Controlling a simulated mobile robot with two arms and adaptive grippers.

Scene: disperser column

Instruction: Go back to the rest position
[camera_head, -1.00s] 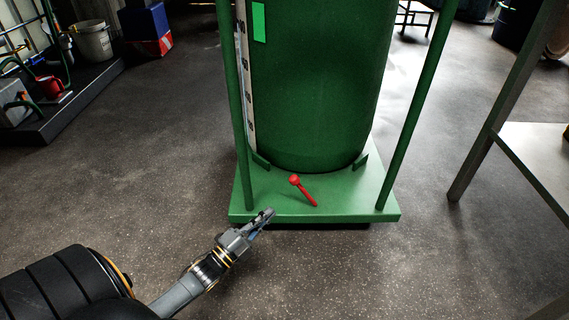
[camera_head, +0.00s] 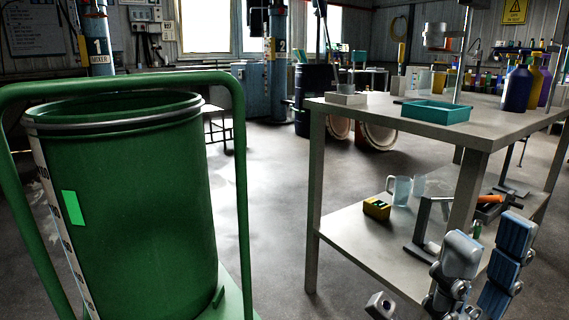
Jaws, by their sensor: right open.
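My right gripper (camera_head: 474,262) shows at the lower right, with its grey and blue fingers spread apart and nothing between them. It is in front of the steel bench's lower shelf in the picture. My left gripper is out of view. The green drum (camera_head: 130,190) stands upright at the left, inside a green tubular frame (camera_head: 238,150). A scale strip and a bright green label are on its side. The red lever at its foot is out of view.
A steel bench (camera_head: 350,108) stands at the right, with a teal tray (camera_head: 435,111) and bottles (camera_head: 517,88) on top. Its lower shelf holds a yellow box (camera_head: 377,208) and a clear jug (camera_head: 399,190). Open floor (camera_head: 268,200) lies between drum and bench.

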